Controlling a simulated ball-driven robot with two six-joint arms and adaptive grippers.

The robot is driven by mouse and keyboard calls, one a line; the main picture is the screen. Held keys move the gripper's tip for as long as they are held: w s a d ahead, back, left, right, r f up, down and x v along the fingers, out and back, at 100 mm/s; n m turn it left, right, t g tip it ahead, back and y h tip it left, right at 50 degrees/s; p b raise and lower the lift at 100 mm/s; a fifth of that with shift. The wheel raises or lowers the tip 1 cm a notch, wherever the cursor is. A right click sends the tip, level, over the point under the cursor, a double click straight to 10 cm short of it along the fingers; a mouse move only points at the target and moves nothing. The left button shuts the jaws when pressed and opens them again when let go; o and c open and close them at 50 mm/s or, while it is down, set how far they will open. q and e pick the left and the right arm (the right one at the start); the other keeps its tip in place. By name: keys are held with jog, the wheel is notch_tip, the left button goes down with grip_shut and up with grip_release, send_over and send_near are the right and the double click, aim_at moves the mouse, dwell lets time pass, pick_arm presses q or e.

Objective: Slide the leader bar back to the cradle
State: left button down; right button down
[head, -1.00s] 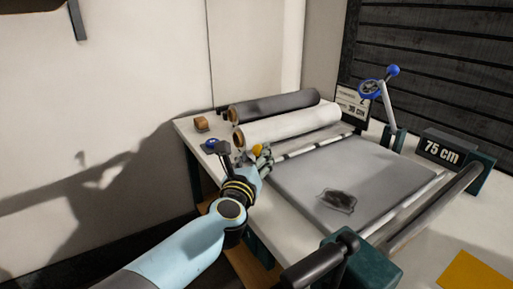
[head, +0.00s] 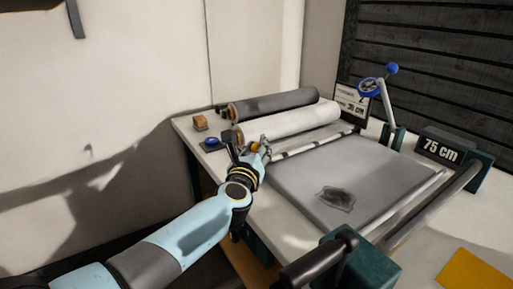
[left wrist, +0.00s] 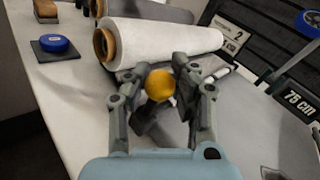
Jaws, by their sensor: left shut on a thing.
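The leader bar (head: 312,144) is a thin black-and-white banded rod along the back edge of the grey sheet (head: 385,175). A yellow ball knob (left wrist: 160,84) is at its left end. My left gripper (head: 258,148) is at that end, in front of the white roll. In the left wrist view its fingers (left wrist: 160,92) are closed around the yellow knob. The fingers hide most of the bar's near end. I cannot pick out the cradle for certain. My right gripper is not in view.
A white roll (head: 290,125) and a dark grey roll (head: 275,104) lie behind the bar. A blue disc (head: 212,142) and a wooden block (head: 200,122) are at the back left. A blue-knobbed lever (head: 388,100) stands at the right. A dark patch (head: 335,198) lies on the sheet.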

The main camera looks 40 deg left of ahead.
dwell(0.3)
pick_arm(q)
jog(key=a, duration=0.1)
jog(key=w+a, duration=0.1)
jog(key=w+a+b, duration=0.1)
jog(key=a, duration=0.1)
jog(key=shift+a+f, duration=0.1)
jog(key=shift+f, duration=0.05)
jog(key=c, duration=1.5)
grip_release()
jog(key=shift+s, duration=0.15)
jog(key=shift+c, duration=0.2)
jog(key=o, duration=0.5)
jog(key=shift+s+a, duration=0.1)
jog(key=shift+s, duration=0.05)
jog(key=shift+o, duration=0.2)
jog(key=shift+s+d, duration=0.3)
jog(key=shift+s, duration=0.05)
jog(key=v, duration=1.1)
jog(key=shift+s, duration=0.1)
